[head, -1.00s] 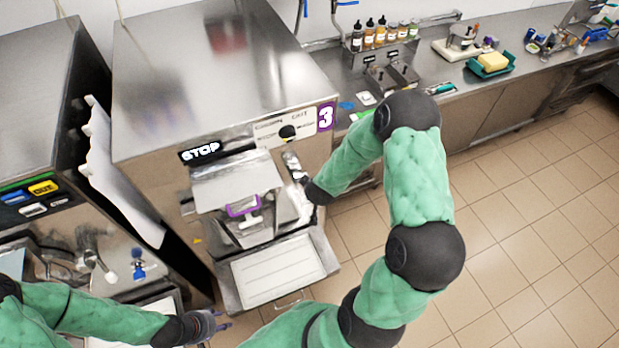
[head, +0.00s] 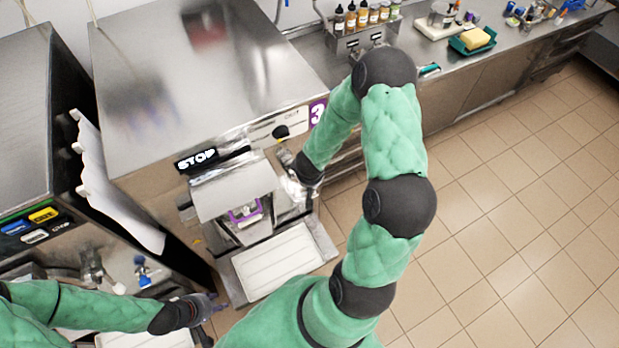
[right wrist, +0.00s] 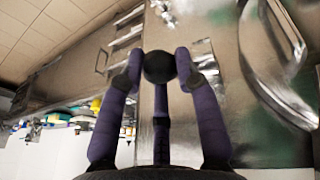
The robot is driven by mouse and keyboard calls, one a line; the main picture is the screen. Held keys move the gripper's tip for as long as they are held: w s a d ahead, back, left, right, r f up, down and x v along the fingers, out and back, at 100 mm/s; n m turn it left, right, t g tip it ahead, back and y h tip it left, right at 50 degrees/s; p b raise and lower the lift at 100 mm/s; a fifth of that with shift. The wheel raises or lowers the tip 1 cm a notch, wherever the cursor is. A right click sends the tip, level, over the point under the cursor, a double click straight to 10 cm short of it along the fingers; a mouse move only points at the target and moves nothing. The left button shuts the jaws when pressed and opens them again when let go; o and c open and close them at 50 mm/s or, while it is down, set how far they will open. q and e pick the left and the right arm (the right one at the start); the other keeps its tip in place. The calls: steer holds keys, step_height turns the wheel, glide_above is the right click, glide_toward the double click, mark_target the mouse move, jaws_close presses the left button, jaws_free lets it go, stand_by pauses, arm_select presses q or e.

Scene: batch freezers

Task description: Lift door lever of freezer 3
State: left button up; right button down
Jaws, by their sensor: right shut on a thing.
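Freezer 3 (head: 215,90) is a steel machine with a purple "3" label and a STOP sign on its front. Its front door (head: 237,185) juts out below the STOP sign, with a purple-framed part under it. My right arm reaches to the right side of this door, and its hand is mostly hidden there in the head view. In the right wrist view, the purple fingers of my right gripper (right wrist: 160,68) are shut around a black ball knob (right wrist: 159,67), apparently the door lever's end. My left gripper (head: 210,304) is low at left, away from the door; its finger opening is unclear.
A white ribbed tray (head: 278,262) sits below the door. Another freezer (head: 25,110) stands at left, with a white wavy-edged sheet between the two. A counter with bottles (head: 365,16) and a yellow sponge (head: 474,38) runs behind. The tiled floor at right is clear.

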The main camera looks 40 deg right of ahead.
steer(key=shift+s+a+f, duration=0.2)
steer(key=shift+s+a, duration=0.1)
steer(key=c, duration=0.9)
jaws_free()
steer(key=shift+c, duration=0.2)
steer(key=shift+w+r, duration=0.15)
steer(key=shift+d, duration=0.1)
steer(key=shift+r, duration=0.2)
steer(key=v, duration=1.1)
steer(key=shift+r, duration=0.3)
